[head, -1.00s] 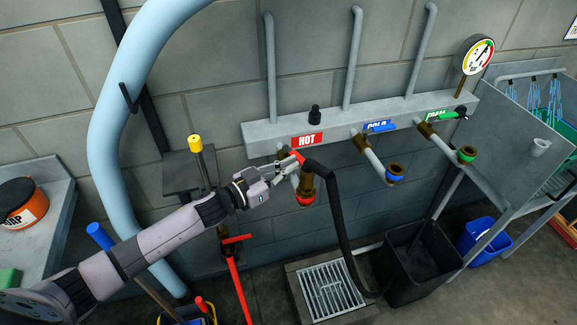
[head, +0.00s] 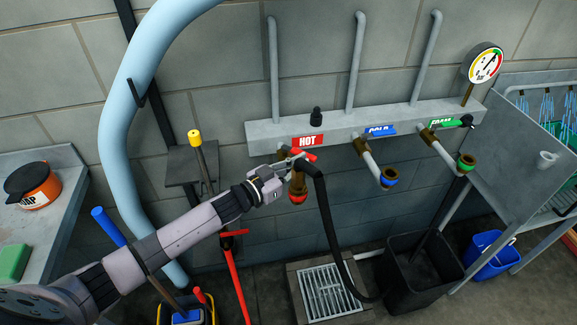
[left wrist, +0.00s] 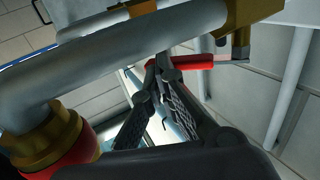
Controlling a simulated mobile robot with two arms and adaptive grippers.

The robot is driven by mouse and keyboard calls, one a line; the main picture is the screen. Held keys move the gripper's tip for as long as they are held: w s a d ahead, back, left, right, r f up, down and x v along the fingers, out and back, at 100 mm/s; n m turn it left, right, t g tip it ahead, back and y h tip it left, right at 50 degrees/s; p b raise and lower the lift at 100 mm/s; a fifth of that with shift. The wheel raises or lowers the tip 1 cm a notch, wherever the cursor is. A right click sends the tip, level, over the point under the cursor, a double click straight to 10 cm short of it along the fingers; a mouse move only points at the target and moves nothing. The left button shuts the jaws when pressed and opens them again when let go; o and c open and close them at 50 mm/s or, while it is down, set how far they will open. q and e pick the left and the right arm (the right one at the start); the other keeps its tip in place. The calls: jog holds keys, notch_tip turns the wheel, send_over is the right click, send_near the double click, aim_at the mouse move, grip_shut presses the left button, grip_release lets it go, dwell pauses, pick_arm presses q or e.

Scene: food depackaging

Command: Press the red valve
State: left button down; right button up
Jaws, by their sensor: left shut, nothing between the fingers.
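The red valve handle (head: 308,156) sits on the tap under the HOT label (head: 308,141) of the grey wall manifold. In the left wrist view the red handle (left wrist: 190,62) lies just beyond and to the right of the fingertips. My left gripper (head: 290,158) reaches in from the left and is shut and empty, its tips close beside the handle. In the left wrist view its fingers (left wrist: 155,66) come together at the tips. Whether they touch the handle I cannot tell. The brass tap (head: 297,183) with a red ring hangs below. My right gripper is not in view.
Blue (head: 388,177) and green (head: 466,160) ringed taps stand to the right. A black bin (head: 420,268) and a light blue pipe (head: 118,130) flank the area.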

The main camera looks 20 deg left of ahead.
pick_arm(q)
jog(key=x, duration=0.3)
jog(key=shift+w+a, duration=0.1)
jog(key=shift+w, duration=0.25)
jog(key=shift+w+f+b, duration=0.1)
jog(key=shift+w+b, duration=0.25)
jog(key=shift+w, duration=0.85)
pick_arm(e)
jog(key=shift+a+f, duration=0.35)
pick_arm(q)
send_near(309, 154)
jog(key=shift+a+f, duration=0.3)
jog(key=shift+a, duration=0.2)
